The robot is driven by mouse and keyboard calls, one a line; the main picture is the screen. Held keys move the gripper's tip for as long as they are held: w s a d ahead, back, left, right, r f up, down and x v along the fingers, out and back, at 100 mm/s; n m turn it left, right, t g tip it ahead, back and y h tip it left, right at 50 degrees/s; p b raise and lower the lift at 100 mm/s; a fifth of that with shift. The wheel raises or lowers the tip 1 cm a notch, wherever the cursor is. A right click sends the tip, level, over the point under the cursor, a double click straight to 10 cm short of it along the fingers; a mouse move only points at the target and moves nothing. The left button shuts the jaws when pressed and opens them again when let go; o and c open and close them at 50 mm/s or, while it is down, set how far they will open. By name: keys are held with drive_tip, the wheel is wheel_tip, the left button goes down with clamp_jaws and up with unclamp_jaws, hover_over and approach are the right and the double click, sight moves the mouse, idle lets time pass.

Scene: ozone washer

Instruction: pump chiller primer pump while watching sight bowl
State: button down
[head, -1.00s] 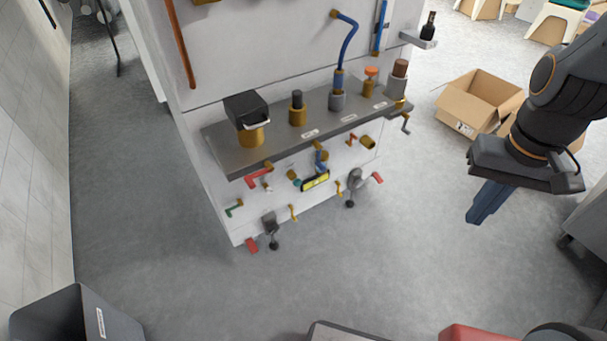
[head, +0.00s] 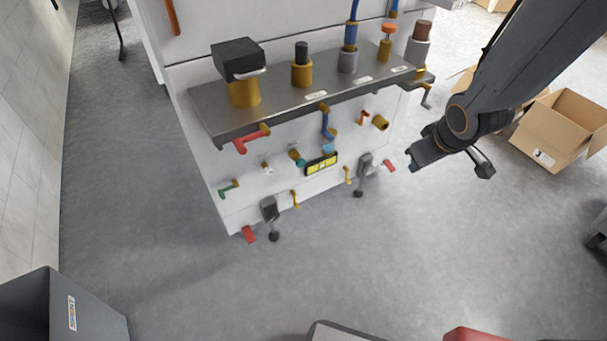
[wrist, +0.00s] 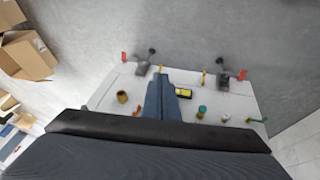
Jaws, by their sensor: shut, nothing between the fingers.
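A white machine cabinet (head: 235,180) carries a grey shelf (head: 290,118) with several upright fittings. On it are a black-capped brass fitting (head: 302,68), an orange-topped brass plunger (head: 387,38) and a brown-topped grey cylinder (head: 419,45). I cannot tell which is the primer pump or the sight bowl. My gripper (head: 413,160) is shut and empty, right of the cabinet's lower front and apart from the fittings in the head view. In the wrist view its fingers (wrist: 162,95) point toward the cabinet's lower panel, beside a yellow-faced level gauge (wrist: 184,93).
The lower panel holds a red lever (head: 250,140), a green lever (head: 229,188) and several small brass valves. A large black-boxed brass fitting (head: 240,75) stands at the shelf's left. An open cardboard box (head: 560,130) is on the floor at right.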

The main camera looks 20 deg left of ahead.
sight(301, 163)
drive_tip(key=w+a+f+n+g+y+b, duration=0.1)
drive_tip(key=a+f+n+y+b, duration=0.6)
drive_tip(key=a+f, duration=1.2)
drive_tip(key=a+n+b, duration=0.1)
drive_tip(key=a+b, duration=0.2)
drive_tip(key=b, duration=0.1)
drive_tip(key=shift+f+n, duration=0.3)
drive_tip(key=shift+w, duration=0.1)
drive_tip(key=w+a, duration=0.5)
drive_tip(key=a, duration=0.1)
drive_tip(key=shift+w+a+b, duration=0.35)
drive_tip(key=shift+b, duration=0.1)
drive_tip(key=shift+w+a, duration=0.1)
drive_tip(key=shift+a, duration=0.05)
drive_tip(key=shift+w+a+p, duration=0.15)
drive_tip(key=shift+a+p, duration=0.05)
drive_tip(key=shift+p, duration=0.1)
